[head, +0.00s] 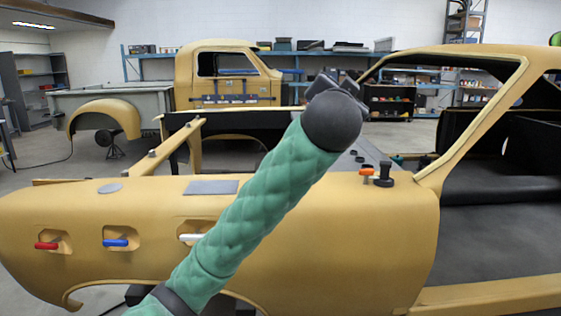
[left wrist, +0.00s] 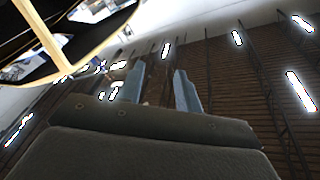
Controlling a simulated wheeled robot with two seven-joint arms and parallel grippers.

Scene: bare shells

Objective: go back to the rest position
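My left arm, in a green quilted sleeve with a dark round joint, rises from the bottom of the head view across the yellow car shell (head: 330,240). My left gripper is mostly hidden behind that joint in the head view. In the left wrist view the left gripper (left wrist: 161,88) shows two blue-grey fingers apart with nothing between them. That view is tilted toward the ceiling, with part of a yellow-framed body at upper left. My right gripper is in neither view.
On the near shell are a red handle (head: 46,246), a blue handle (head: 116,243), a white handle (head: 190,237) partly behind my arm, an orange knob (head: 367,172) and a black knob (head: 385,174). A yellow truck cab (head: 184,72) and shelves (head: 465,50) stand behind.

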